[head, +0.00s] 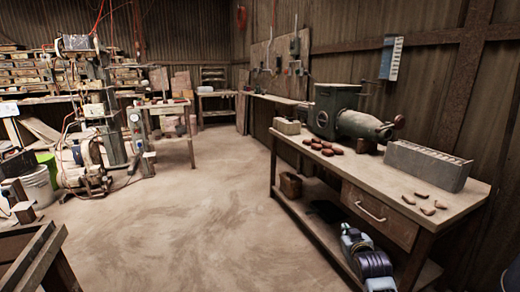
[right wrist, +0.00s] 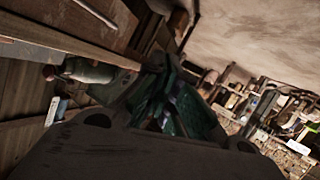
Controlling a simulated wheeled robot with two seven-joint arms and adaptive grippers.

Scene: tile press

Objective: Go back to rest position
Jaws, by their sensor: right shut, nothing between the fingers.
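My right gripper (head: 323,209) is low in the head view, in front of the workbench and level with its lower shelf. It looks dark against the shelf and is hard to make out; my wrist behind it is blue and white. In the right wrist view the gripper (right wrist: 172,85) has its dark fingers together, with nothing held between them. My left gripper does not show in either view.
The workbench (head: 395,225) stands close on the right, its drawer handle (head: 370,212) sticking out near my right arm. On it are a green machine (head: 337,108), a grey block (head: 428,165) and several reddish-brown pieces (head: 326,147). The floor (head: 200,230) left of it is clear.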

